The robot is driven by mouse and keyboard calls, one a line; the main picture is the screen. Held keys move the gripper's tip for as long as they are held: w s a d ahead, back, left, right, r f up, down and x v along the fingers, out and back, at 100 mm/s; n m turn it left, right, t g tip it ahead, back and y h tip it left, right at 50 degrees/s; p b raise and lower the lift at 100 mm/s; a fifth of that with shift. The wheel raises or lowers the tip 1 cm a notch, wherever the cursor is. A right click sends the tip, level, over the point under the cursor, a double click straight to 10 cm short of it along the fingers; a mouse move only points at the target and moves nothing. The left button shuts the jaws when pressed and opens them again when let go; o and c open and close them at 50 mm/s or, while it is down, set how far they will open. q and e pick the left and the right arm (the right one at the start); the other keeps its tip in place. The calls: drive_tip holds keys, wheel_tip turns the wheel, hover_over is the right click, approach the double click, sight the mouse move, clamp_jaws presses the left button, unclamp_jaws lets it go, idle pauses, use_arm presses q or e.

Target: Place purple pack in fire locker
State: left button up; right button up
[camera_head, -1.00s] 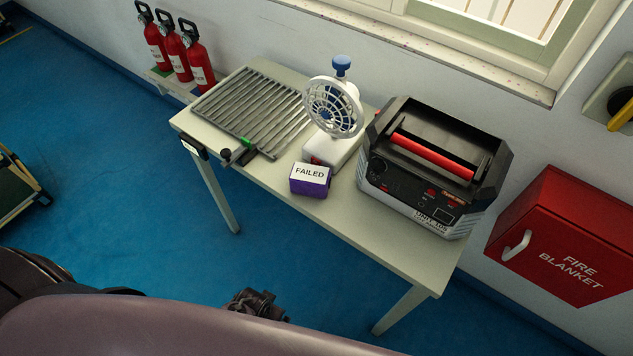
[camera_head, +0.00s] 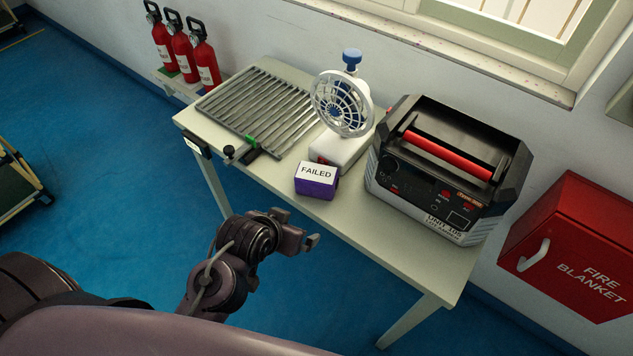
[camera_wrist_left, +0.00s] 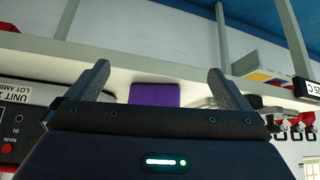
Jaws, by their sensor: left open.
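The purple pack (camera_head: 317,188) has a white top label reading FAILED. It sits near the front edge of the table, in front of the white fan. In the left wrist view the purple pack (camera_wrist_left: 155,94) shows between my fingers, apart from them. My left gripper (camera_head: 296,228) is open and empty, in front of the table edge and short of the pack; its two spread fingers also show in the wrist view (camera_wrist_left: 159,74). A red wall cabinet (camera_head: 570,245) marked FIRE BLANKET, with a white handle, hangs shut at right. My right gripper is not in view.
The pale table (camera_head: 395,262) also holds a slatted metal rack (camera_head: 258,108), a white fan (camera_head: 342,105) and a black-and-grey unit (camera_head: 445,170) with a red handle. Several red extinguishers (camera_head: 182,50) stand by the wall at left. The blue floor before the table is clear.

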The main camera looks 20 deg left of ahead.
sight(320, 164)
use_arm(q)
drive_tip(key=w+t, duration=0.2)
drive_tip(key=w+d+t, duration=0.1)
drive_tip(key=w+t, duration=0.1)
drive_tip(key=w+n+t, duration=0.1)
drive_tip(key=w, duration=0.1)
drive_tip(key=shift+d+r+t, duration=0.1)
drive_tip(key=shift+d+t, duration=0.25)
drive_tip(key=shift+t, duration=0.05)
drive_tip(key=t, duration=0.1)
drive_tip(key=w+t+y, duration=0.1)
drive_tip(key=shift+d+r+n+t, duration=0.15)
drive_tip(key=shift+r+n+t, duration=0.15)
drive_tip(key=shift+r, duration=0.1)
drive_tip(key=shift+s+d+r+t+y, duration=0.15)
drive_tip(key=shift+r+t, duration=0.1)
drive_tip(key=shift+t, duration=0.3)
drive_tip(key=shift+s+r+t+y, duration=0.15)
drive_tip(key=shift+r+t, duration=0.1)
drive_tip(key=shift+t, duration=0.3)
drive_tip(key=shift+w, duration=0.2)
drive_tip(key=w, duration=0.2)
drive_tip(key=w+p, duration=0.1)
drive_tip(key=w, duration=0.4)
drive_tip(key=shift+w+a+f+p, duration=0.25)
drive_tip(key=shift+w+f+p, duration=0.05)
drive_tip(key=shift+f+p, duration=0.05)
drive_tip(key=shift+c, duration=0.4)
